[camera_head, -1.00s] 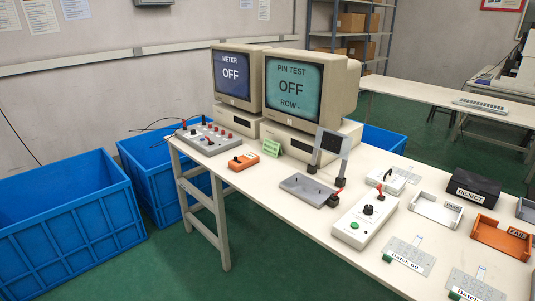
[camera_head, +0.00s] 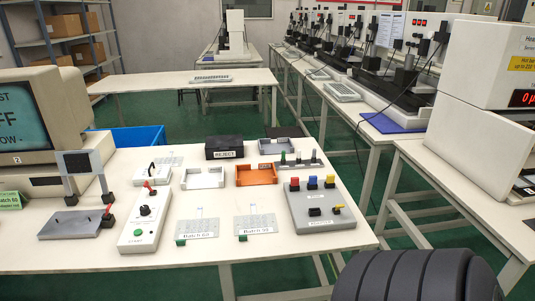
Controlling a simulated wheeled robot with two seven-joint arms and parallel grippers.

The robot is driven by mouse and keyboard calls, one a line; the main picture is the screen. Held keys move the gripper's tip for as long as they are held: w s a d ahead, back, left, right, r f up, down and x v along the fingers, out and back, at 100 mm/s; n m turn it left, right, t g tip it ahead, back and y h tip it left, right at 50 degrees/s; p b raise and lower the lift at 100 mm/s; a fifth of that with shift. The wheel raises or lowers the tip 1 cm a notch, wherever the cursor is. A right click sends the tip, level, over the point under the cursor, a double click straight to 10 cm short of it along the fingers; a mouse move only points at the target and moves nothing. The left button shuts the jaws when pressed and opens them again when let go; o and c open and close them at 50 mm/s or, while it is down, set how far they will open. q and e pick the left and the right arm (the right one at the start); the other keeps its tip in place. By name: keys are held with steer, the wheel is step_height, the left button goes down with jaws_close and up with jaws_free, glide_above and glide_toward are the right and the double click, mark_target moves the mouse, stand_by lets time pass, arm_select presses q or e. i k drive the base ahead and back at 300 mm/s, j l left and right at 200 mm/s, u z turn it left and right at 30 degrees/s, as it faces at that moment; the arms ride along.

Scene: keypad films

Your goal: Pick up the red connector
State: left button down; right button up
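Several small red parts show, and I cannot tell for sure which one is the red connector. A red block (camera_head: 294,184) stands on a grey box (camera_head: 324,221), left of a blue block (camera_head: 312,182) and a yellow block (camera_head: 330,181). A red-tipped piece (camera_head: 149,188) stands tilted at the back of a white control box (camera_head: 139,238) with a black knob and a green button. Another red tip (camera_head: 107,210) stands on a black base by a grey plate (camera_head: 70,224). Neither gripper is in view.
Two cards with green tabs, a white tray (camera_head: 203,178), an orange tray (camera_head: 256,174) and a black REJECT box (camera_head: 224,147) sit on the white table. A monitor (camera_head: 38,128) stands at left. Other benches with equipment stand behind and at right.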

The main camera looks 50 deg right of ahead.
mark_target(294, 181)
steer(key=z, duration=2)
